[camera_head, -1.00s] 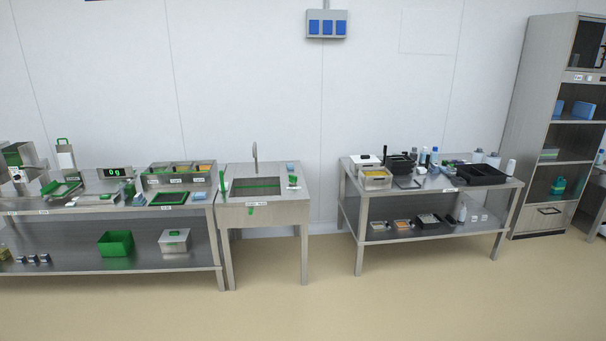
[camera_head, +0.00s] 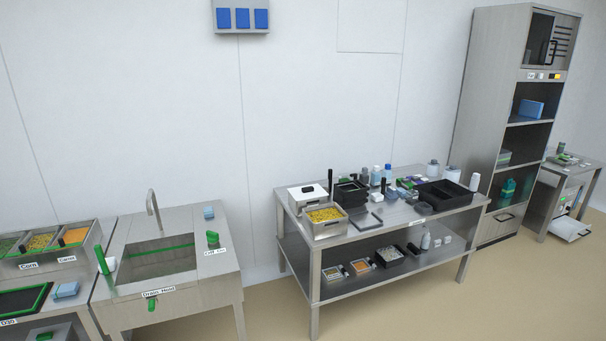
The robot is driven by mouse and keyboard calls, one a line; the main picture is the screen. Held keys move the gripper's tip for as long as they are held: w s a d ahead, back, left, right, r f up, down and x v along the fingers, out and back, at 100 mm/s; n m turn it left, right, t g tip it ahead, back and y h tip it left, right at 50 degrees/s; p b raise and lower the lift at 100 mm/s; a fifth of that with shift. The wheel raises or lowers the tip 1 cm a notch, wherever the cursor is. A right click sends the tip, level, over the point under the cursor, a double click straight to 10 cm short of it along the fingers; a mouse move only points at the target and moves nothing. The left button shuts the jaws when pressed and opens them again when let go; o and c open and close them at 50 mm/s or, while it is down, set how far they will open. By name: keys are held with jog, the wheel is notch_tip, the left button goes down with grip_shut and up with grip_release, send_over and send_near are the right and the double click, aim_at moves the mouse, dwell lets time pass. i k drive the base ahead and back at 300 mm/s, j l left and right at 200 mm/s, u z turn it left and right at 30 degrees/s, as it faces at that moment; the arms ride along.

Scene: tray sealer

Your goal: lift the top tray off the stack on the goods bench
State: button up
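A steel bench (camera_head: 300,222) stands against the wall right of centre; its label is too small to read, so I cannot confirm it is the goods bench. On it, a small group of black trays (camera_head: 350,193) sits behind a steel pan of yellow food (camera_head: 326,221). These look stacked, but I cannot tell how many there are. A larger black divided tray or crate (camera_head: 466,200) lies at the bench's right end. My gripper is not in view.
Bottles (camera_head: 376,176) and small items crowd the bench top; its lower shelf holds several small trays (camera_head: 361,267). A steel sink (camera_head: 205,262) stands to the left, a tall cabinet (camera_head: 484,95) to the right. The floor in front is clear.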

aim_at(347, 189)
jog(key=i+l, duration=0.5)
jog(key=l, duration=0.15)
jog(key=i+l, duration=0.55)
jog(key=i+l+z, duration=0.1)
jog(key=i, duration=1.2)
jog(key=i+l+z, duration=0.1)
jog(key=i, duration=1.2)
jog(key=l, duration=0.1)
